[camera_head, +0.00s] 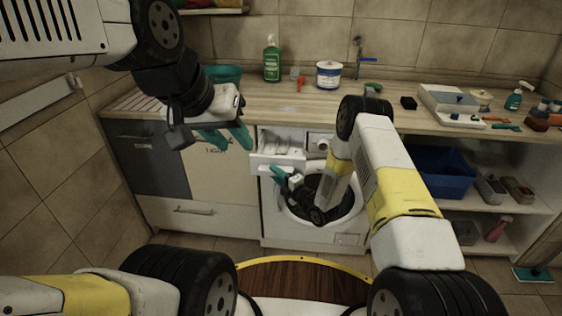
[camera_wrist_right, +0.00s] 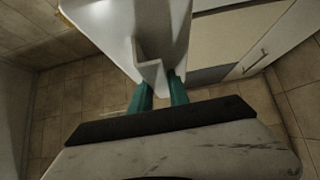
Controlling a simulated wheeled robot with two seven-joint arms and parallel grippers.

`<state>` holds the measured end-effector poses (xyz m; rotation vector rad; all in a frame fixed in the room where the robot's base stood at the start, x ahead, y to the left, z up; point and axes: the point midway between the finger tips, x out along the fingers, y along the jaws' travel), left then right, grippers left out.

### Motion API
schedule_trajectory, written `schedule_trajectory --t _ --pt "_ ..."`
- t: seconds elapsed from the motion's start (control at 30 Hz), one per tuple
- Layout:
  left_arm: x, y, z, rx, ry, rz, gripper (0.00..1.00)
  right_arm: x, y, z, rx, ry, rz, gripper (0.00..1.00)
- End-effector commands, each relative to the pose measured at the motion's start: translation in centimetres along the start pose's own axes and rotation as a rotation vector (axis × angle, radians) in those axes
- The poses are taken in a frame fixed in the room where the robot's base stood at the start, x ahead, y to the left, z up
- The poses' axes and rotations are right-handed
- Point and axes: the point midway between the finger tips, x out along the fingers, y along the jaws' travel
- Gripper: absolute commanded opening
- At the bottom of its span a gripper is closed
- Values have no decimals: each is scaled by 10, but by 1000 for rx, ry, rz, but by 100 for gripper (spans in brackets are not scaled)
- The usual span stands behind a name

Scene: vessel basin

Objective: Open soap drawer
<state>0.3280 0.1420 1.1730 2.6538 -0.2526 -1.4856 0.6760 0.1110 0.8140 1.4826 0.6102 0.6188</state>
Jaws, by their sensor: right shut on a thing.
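The white soap drawer (camera_head: 278,160) of the washing machine (camera_head: 307,228) stands pulled out, with its inner compartments showing in the head view. My right gripper (camera_head: 279,173) is at the drawer's front edge. In the right wrist view its two green fingers (camera_wrist_right: 160,92) are shut on the white drawer front (camera_wrist_right: 152,72). My left gripper (camera_head: 226,136) hangs higher, in front of the cabinet to the left of the drawer. Its green fingers are apart and I see nothing between them.
The wooden counter (camera_head: 310,105) above holds a green bottle (camera_head: 272,62), a white tub (camera_head: 328,75) and several other items. A blue bin (camera_head: 440,172) is on the shelf at right. My right forearm covers part of the round machine door. The floor at left is free.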

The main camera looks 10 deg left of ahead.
Motion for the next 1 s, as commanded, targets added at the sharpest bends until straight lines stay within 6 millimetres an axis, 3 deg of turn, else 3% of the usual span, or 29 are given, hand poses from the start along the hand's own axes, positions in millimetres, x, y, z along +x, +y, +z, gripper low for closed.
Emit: schedule_trajectory --t 0.1,0.13,0.23,0.57,1.0 --pt "0 0 0 0 0 0 36 -4 -9 0 5 -2 -21 0" --pt "0 0 0 0 0 0 36 -4 -8 0 5 -2 -21 24" --pt "0 0 0 0 0 0 36 -4 -8 0 5 -2 -20 40" --pt "0 0 0 0 0 0 36 -5 -4 0 2 -1 -10 40" --pt "0 0 0 0 0 0 36 -71 -5 0 4 -2 -15 40"
